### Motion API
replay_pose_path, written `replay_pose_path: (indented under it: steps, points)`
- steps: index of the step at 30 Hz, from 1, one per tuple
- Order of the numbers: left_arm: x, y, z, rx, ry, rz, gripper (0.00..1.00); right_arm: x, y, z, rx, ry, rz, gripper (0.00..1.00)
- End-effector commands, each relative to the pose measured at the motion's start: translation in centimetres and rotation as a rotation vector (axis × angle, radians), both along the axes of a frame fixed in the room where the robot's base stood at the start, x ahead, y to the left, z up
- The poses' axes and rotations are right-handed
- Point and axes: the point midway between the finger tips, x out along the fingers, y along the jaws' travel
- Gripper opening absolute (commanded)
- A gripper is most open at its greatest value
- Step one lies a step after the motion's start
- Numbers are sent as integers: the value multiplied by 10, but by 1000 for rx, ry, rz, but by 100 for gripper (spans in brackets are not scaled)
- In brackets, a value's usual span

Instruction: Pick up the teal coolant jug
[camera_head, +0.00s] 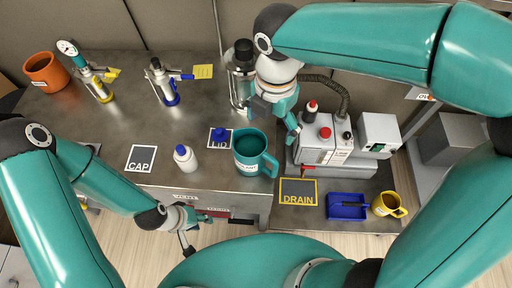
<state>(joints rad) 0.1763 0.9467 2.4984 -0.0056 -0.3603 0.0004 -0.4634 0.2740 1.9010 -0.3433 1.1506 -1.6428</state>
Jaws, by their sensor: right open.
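The teal coolant jug (251,159) stands upright on the steel bench near its front edge. Its mouth is open, its handle points right, and part of its label shows. My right gripper (277,118) is open and empty, just behind and above the jug, apart from its rim as far as I can tell. My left gripper (190,232) is low at the bench's front edge, left of and in front of the jug. Its fingers are small and dark here, so I cannot tell whether they are open.
A blue lid lies on the LID mat (217,138) left of the jug. A white bottle (185,157) and the CAP mat (140,158) are further left. A grey machine (325,143), DRAIN mat (298,191), blue tray (347,206) and yellow mug (389,204) are right. A metal canister (239,87) stands behind.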

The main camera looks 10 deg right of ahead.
Motion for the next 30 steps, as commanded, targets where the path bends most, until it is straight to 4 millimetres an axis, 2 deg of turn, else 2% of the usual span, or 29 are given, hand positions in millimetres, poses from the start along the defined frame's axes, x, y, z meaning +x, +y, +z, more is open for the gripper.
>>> replay_pose_path:
  steps: [5,16,21,26,30]
  points:
    - [0,0,-1,0,1,0,40,-2,-4,-20,-3,5,-13,89]
    - [0,0,-5,0,1,0,40,-3,-8,-96,-2,6,-25,89]
    - [0,0,-6,0,1,0,40,-3,-8,-113,-1,2,-26,89]
    - [0,0,-5,0,1,0,40,-3,-8,-121,-1,2,-26,89]
    - [0,0,-4,0,0,0,40,-5,-8,-139,-2,6,-26,89]
